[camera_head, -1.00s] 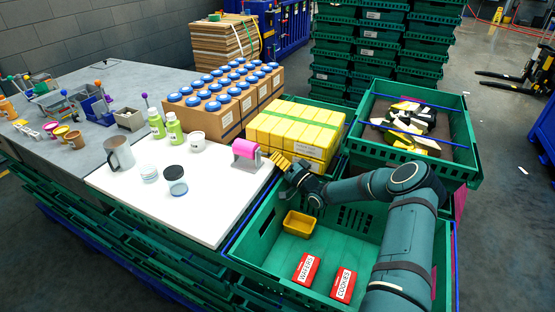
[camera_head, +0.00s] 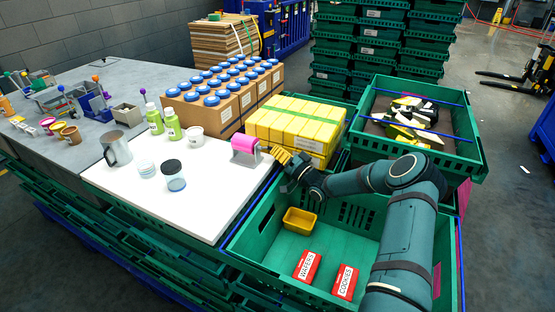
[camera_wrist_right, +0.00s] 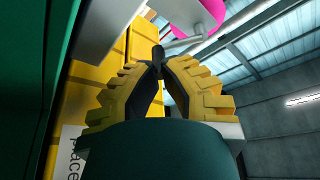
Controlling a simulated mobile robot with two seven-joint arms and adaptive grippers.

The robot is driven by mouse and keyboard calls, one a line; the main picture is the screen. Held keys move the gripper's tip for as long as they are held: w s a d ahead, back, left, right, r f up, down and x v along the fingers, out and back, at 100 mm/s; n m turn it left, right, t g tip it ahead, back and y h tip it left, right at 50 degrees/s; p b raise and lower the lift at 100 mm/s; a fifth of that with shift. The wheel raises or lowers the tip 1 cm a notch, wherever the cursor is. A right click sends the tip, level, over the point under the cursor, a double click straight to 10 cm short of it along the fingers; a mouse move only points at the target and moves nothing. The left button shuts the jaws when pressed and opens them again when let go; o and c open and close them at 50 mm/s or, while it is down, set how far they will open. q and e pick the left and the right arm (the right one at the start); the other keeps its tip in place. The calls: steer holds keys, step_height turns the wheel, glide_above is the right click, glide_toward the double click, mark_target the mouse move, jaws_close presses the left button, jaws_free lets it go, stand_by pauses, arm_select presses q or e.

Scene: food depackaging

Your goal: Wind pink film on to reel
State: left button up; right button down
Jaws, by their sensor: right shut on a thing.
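The pink film (camera_head: 244,144) shows as a roll on a small grey stand (camera_head: 240,158), at the right edge of the white board. The pink roll's end also shows at the top of the right wrist view (camera_wrist_right: 212,14). A grey crank arm (camera_wrist_right: 182,44) runs from it to a dark crank handle (camera_wrist_right: 158,54). My right gripper (camera_head: 281,155) is beside the reel, its yellow ribbed fingers closed around the dark handle, as the right wrist view shows (camera_wrist_right: 158,72). The fingers hide part of the handle. My left gripper is out of view.
Yellow boxes (camera_head: 295,125) stand close behind the right gripper. Below my arm is a green crate (camera_head: 255,235) with a yellow tub (camera_head: 299,220) and red packets (camera_head: 306,267).

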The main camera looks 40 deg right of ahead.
steer(key=n+y+b, duration=0.1)
steer(key=b, duration=0.1)
steer(key=r+n+y+b, duration=0.1)
steer(key=n, duration=0.1)
steer(key=shift+w+d+n+b, duration=0.1)
steer(key=shift+d+n+b, duration=0.1)
steer(key=shift+n+b, duration=0.15)
steer(key=c, duration=1.3)
jaws_free()
steer(key=v, duration=1.2)
